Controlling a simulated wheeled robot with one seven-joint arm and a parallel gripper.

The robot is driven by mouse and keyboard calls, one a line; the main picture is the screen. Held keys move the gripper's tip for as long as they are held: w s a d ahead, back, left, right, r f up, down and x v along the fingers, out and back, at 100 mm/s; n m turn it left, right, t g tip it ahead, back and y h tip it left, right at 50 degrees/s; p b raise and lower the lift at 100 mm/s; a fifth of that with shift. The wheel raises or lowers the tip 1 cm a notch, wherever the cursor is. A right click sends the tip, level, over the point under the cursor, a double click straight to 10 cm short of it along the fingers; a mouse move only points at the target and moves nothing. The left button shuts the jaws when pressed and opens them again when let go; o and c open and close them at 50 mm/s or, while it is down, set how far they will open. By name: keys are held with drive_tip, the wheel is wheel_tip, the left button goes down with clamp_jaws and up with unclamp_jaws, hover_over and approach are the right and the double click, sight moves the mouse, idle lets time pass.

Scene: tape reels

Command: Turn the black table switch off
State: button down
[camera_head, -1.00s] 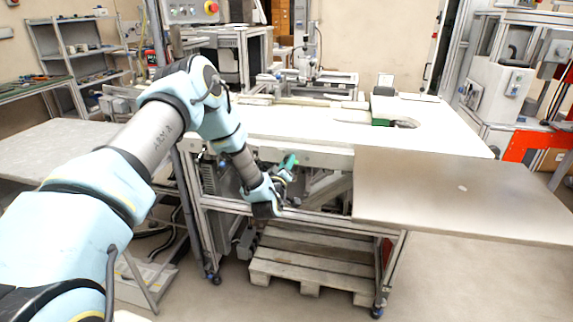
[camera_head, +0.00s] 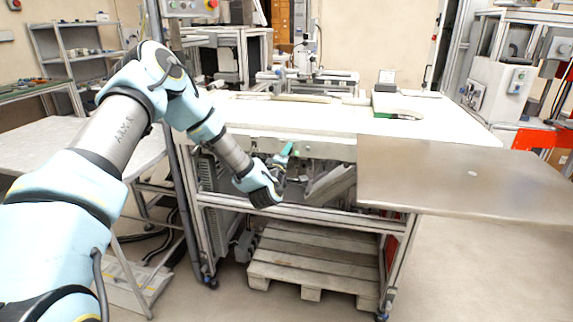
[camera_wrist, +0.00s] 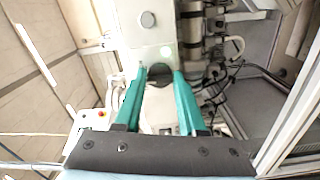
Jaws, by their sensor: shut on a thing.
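My gripper (camera_wrist: 160,75) has two green fingers, seen from behind in the wrist view. Their tips are shut on a dark, rounded piece, the black switch (camera_wrist: 161,70), on a pale panel (camera_wrist: 147,42). Most of the switch is hidden between the fingertips, so its on or off position cannot be told. In the head view, my gripper (camera_head: 286,154) is at the front edge of the white table (camera_head: 290,118), under its top. The switch cannot be made out there.
A grey round knob (camera_wrist: 148,19) sits on the panel beyond the switch. Cables and cylinders (camera_wrist: 192,45) lie to its right. In the head view, a brown board (camera_head: 470,175) juts out at the table's right. A wooden pallet (camera_head: 312,262) lies underneath.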

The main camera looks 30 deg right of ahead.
drive_tip(key=shift+n+b, duration=3.1)
drive_tip(key=shift+n, duration=0.5)
drive_tip(key=c, duration=0.5)
unclamp_jaws()
drive_tip(key=b+v, duration=0.2)
drive_tip(key=v, duration=0.8)
drive_tip(key=shift+s+a, duration=0.3)
